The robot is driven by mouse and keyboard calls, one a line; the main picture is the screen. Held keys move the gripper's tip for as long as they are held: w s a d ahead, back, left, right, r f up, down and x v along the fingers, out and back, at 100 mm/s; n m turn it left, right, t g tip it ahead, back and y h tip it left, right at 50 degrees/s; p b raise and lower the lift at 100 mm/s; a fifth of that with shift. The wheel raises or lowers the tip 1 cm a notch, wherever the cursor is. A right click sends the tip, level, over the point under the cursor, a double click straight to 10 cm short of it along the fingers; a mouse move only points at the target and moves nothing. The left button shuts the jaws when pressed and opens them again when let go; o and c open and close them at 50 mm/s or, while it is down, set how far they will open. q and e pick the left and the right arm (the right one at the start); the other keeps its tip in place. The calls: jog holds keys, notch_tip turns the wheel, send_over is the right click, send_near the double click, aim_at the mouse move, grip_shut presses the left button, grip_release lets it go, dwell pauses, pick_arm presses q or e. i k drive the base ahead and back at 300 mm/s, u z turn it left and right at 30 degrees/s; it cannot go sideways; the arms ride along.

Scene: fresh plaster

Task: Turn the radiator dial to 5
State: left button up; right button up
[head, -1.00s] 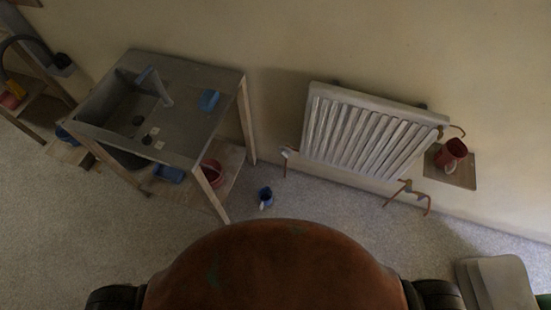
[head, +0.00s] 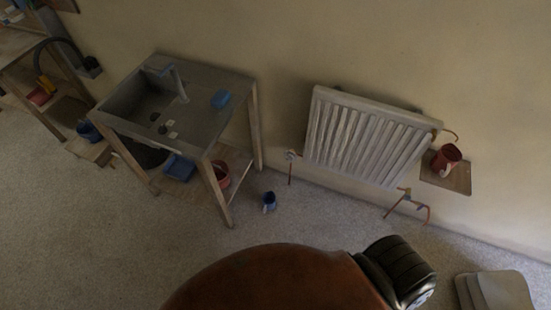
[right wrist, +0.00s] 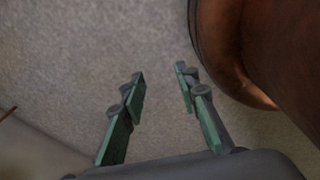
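The white radiator (head: 365,138) hangs on the wall right of centre in the head view. A small pale knob-like fitting (head: 291,155) sits by its lower left corner, above a copper pipe. Another fitting (head: 405,192) with copper pipes is under its lower right corner. No numbers can be read, and I cannot tell for sure which fitting is the dial. My right gripper (right wrist: 160,82) shows in the right wrist view, open and empty above the floor, beside my brown body. It is away from the radiator. My left gripper is in neither view.
A grey sink bench (head: 215,112) on wooden legs stands left of the radiator. A wooden wall shelf (head: 459,178) with a red jug (head: 446,158) is right of the radiator. Grey stacked slabs (head: 497,291) lie lower right.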

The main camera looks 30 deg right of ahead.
aim_at(289, 157)
jog(key=u, duration=0.15)
jog(key=i, duration=1.15)
jog(key=z, duration=0.85)
